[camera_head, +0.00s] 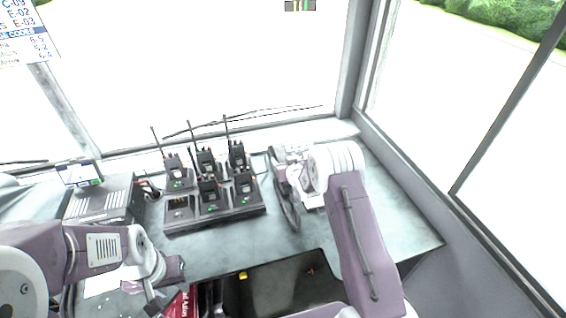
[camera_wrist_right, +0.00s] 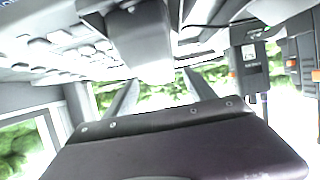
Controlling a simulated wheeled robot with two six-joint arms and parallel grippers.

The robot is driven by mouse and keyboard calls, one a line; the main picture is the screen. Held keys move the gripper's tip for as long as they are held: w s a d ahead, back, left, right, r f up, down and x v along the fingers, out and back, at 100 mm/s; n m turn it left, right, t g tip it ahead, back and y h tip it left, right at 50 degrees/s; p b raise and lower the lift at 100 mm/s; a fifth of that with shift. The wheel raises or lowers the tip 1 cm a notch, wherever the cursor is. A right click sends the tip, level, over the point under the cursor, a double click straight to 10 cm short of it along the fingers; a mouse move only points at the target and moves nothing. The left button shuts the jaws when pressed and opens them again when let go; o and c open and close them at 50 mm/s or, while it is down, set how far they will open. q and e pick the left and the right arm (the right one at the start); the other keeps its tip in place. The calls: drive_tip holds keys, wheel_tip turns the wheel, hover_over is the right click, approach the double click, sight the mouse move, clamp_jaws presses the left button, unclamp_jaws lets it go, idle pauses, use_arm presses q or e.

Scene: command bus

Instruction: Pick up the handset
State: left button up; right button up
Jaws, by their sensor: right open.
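A pale desk unit with rows of keys (camera_wrist_right: 60,50) shows upside down in the right wrist view. A grey block-like piece (camera_wrist_right: 140,40), possibly the handset, stands out from it between my right fingers. In the head view my right arm hides most of this unit (camera_head: 287,153). My right gripper (camera_wrist_right: 162,98) is open, its two fingers apart on either side of the grey piece. I cannot tell whether they touch it. A dark curved piece (camera_head: 290,208) shows beside the right gripper. My left gripper (camera_head: 165,285) is low at the left, away from the unit.
A black charger rack (camera_head: 240,211) with several upright handheld radios (camera_head: 210,190) stands left of my right gripper; one radio shows in the wrist view (camera_wrist_right: 252,65). A dark box (camera_head: 103,200) with a small screen (camera_head: 80,174) is further left. The desk (camera_head: 395,225) is clear at the right.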

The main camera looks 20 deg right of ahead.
sight(284, 159)
drive_tip(key=x, duration=0.2)
drive_tip(key=shift+w+a+f, duration=0.1)
drive_tip(key=shift+w+f, duration=0.05)
drive_tip(key=shift+w, duration=0.05)
drive_tip(key=shift+s, duration=0.1)
drive_tip(key=shift+c, duration=0.3)
clamp_jaws()
drive_tip(key=r, duration=0.4)
drive_tip(key=shift+s+d+r, duration=0.1)
drive_tip(key=shift+d+r, duration=0.25)
drive_tip(key=s+d+r, duration=0.6)
drive_tip(key=d, duration=0.3)
drive_tip(key=shift+r, duration=0.25)
